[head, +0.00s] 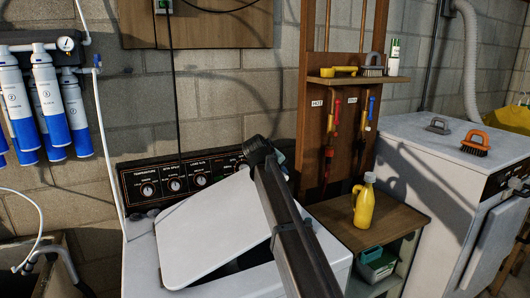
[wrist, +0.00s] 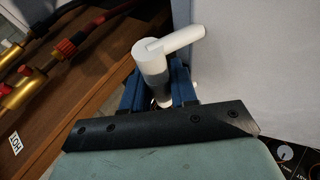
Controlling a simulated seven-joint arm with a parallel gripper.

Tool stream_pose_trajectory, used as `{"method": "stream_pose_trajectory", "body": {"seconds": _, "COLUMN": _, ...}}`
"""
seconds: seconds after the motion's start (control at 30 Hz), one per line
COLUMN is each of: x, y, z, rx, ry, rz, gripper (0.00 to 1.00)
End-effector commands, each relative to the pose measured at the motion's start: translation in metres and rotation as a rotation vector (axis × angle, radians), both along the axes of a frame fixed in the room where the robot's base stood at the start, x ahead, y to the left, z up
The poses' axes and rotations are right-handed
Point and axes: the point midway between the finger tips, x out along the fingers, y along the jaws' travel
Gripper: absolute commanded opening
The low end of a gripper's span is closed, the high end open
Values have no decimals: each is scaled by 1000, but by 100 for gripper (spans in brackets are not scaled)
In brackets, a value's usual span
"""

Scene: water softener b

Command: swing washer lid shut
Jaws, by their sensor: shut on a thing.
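The washer lid (head: 215,232) is a white panel, tilted partly open over the washer top in the head view. A dark gap (head: 252,260) shows under its lower right edge. My gripper's tip is mostly hidden behind my dark arm, near the lid's upper right corner. In the wrist view, my gripper (wrist: 158,90) has its blue fingers shut on a white, bent handle-like piece (wrist: 165,52). A large white panel, apparently the lid (wrist: 245,70), lies right beside it. Whether the handle joins the lid cannot be told.
The control panel (head: 185,180) with knobs stands behind the lid. Right of the washer are a wooden board with red and blue valves (head: 335,125), a shelf with a yellow bottle (head: 364,204), and another white appliance (head: 445,150). Filter cylinders (head: 50,100) hang at left.

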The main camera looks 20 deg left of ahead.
Motion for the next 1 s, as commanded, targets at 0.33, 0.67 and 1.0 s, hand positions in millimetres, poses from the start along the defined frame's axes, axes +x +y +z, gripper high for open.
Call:
{"method": "stream_pose_trajectory", "body": {"seconds": 0.33, "x": 17, "y": -18, "z": -72, "rx": 109, "ry": 112, "rz": -2, "gripper": 0}}
{"method": "stream_pose_trajectory", "body": {"seconds": 0.67, "x": 20, "y": -19, "z": -90, "rx": 138, "ry": 138, "rz": -1, "gripper": 0}}
{"method": "stream_pose_trajectory", "body": {"seconds": 1.0, "x": 20, "y": -19, "z": -90, "rx": 138, "ry": 139, "rz": -1, "gripper": 29}}
